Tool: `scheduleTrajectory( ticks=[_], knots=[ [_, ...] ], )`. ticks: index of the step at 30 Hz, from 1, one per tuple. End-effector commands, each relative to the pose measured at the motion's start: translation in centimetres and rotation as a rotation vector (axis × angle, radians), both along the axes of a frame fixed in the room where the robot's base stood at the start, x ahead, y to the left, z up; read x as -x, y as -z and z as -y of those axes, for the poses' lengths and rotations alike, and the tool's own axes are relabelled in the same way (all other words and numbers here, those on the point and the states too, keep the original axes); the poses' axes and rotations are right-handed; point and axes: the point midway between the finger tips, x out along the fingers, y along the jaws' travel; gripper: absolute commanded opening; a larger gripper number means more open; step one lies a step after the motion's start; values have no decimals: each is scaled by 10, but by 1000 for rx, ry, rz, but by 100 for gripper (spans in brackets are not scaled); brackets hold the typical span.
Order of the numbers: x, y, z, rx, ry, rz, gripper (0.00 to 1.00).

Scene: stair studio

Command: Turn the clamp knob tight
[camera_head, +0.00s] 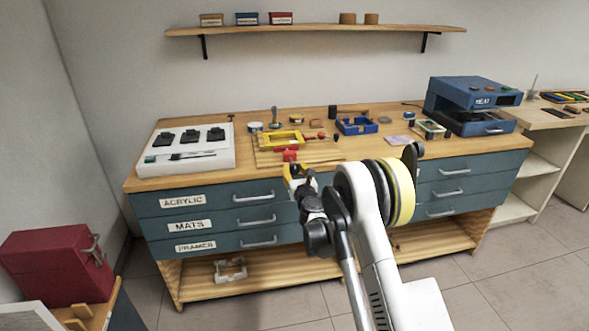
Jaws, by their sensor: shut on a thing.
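The red clamp knob (290,155) is at the front edge of the workbench, in front of a yellow frame (270,147) that lies on a wooden board (325,155). My gripper (292,167) reaches in from the front and is shut on the knob, with yellow parts showing around its fingers. The fingertips and part of the knob are hidden or too small to make out. How far the knob is turned cannot be seen.
A white tray (150,165) with black pieces is on the left of the bench. A blue open box (357,126) and a blue press (470,100) stand to the right. Small items lie behind the frame. Drawers (205,208) front the bench.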

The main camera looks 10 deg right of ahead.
Motion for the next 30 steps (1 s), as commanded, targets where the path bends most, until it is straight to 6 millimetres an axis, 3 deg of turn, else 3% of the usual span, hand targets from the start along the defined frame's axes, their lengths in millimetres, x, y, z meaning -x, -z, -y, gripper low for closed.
scheduleTrajectory(
  ticks=[4,5,6,7,19,30],
  knots=[
    [0,0,0,0,0,0,5],
    [0,0,0,0,0,0,44],
    [0,0,0,0,0,0,56],
    [0,0,0,0,0,0,59],
    [9,0,0,1,0,0,59],
    [86,0,0,2,0,0,59]
  ],
)
